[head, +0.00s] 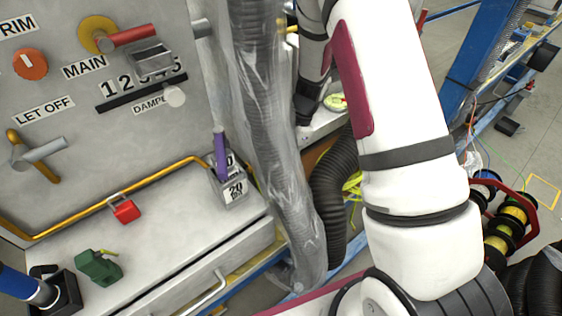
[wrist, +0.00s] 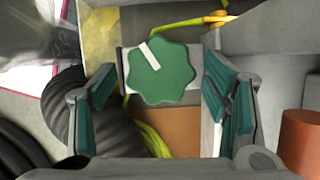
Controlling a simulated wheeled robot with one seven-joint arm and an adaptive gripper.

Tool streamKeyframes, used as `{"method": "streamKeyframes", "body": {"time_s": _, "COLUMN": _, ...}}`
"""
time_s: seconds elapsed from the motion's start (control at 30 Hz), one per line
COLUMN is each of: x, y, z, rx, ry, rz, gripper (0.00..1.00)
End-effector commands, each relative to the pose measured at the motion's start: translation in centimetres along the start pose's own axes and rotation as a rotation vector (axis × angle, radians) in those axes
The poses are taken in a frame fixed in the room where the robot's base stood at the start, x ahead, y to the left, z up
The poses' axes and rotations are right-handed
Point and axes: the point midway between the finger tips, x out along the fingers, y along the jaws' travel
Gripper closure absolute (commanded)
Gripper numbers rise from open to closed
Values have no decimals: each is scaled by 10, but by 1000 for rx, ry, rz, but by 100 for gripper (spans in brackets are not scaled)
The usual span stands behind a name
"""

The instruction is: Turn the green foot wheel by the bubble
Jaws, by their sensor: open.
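The green foot wheel (wrist: 160,73), a lobed knob with a white bar mark slanting to the upper left, shows in the wrist view. My gripper (wrist: 158,80) is open, with one teal-padded finger to the left of the wheel and the other to its right. The wheel lies between the fingers in the picture; I cannot tell whether they touch it. In the head view a small round pale yellow-green disc (head: 335,102) sits on a grey ledge beside my arm; it may be the bubble. The wheel cannot be made out in the head view.
A black corrugated hose (wrist: 62,95) runs left of the wheel, with yellow cable (wrist: 152,140) below it. Grey walls (wrist: 275,28) stand close on the right. In the head view a wrapped hose (head: 262,120) hangs between the control panel (head: 60,95) and my arm.

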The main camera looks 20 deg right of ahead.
Motion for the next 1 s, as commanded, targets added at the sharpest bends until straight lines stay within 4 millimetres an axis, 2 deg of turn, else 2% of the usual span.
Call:
{"method": "streamKeyframes", "body": {"time_s": 0.17, "x": -3, "y": 0, "z": 0, "rx": 0, "ry": 0, "rz": -1, "gripper": 31}}
{"method": "streamKeyframes", "body": {"time_s": 0.27, "x": -13, "y": -1, "z": -1, "rx": 1, "ry": 2, "rz": -4, "gripper": 31}}
{"method": "streamKeyframes", "body": {"time_s": 0.7, "x": -46, "y": 0, "z": -82, "rx": 2, "ry": 1, "rz": -1, "gripper": 31}}
{"method": "streamKeyframes", "body": {"time_s": 0.8, "x": -51, "y": 0, "z": -96, "rx": 2, "ry": 1, "rz": -1, "gripper": 31}}
{"method": "streamKeyframes", "body": {"time_s": 1.0, "x": -57, "y": 0, "z": -110, "rx": 0, "ry": 1, "rz": 0, "gripper": 31}}
